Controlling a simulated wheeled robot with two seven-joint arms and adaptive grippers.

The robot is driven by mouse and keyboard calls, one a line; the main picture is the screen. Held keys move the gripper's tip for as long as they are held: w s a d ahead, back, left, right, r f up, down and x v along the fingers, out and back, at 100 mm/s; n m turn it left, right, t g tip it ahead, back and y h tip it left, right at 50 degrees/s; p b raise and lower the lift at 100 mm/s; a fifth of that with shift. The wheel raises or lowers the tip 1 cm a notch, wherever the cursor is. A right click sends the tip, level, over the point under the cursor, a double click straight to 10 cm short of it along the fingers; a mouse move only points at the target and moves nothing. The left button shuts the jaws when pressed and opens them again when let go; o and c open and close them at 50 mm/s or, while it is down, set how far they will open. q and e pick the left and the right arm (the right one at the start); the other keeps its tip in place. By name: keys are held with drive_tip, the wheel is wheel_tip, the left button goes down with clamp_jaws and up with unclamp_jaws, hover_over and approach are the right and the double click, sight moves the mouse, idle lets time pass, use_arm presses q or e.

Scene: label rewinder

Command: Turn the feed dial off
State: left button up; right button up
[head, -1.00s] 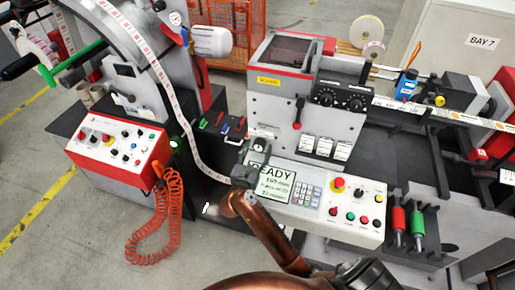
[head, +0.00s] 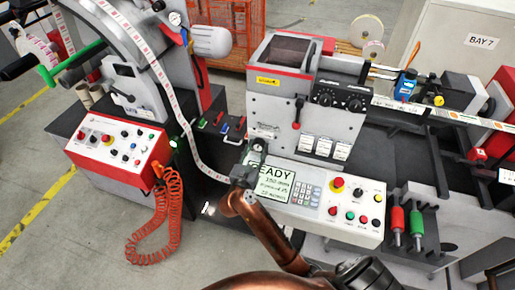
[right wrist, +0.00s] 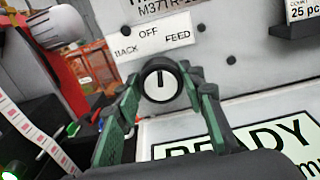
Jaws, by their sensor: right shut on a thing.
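In the head view my right gripper (head: 244,174) is at the machine's front, left of the display, and the dial is mostly hidden there. My left gripper is not in view.
The READY display (head: 275,183) and a control panel (head: 350,208) with coloured buttons lie right of my gripper. A printed label web (head: 185,130) hangs to its left. A red control box (head: 118,142) with a coiled cord (head: 160,220) stands further left.

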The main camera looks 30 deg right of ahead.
drive_tip(key=shift+r+n+p, duration=0.2)
drive_tip(key=shift+n+p, duration=0.4)
drive_tip(key=shift+p, duration=0.35)
drive_tip(key=shift+f+n+p, duration=0.1)
drive_tip(key=shift+n+p, duration=0.4)
drive_tip(key=shift+f, duration=0.1)
drive_tip(key=o, duration=1.2)
drive_tip(key=shift+c, duration=0.2)
drive_tip(key=v, duration=0.7)
drive_tip(key=shift+s+a, duration=0.2)
drive_tip(key=shift+a, duration=0.05)
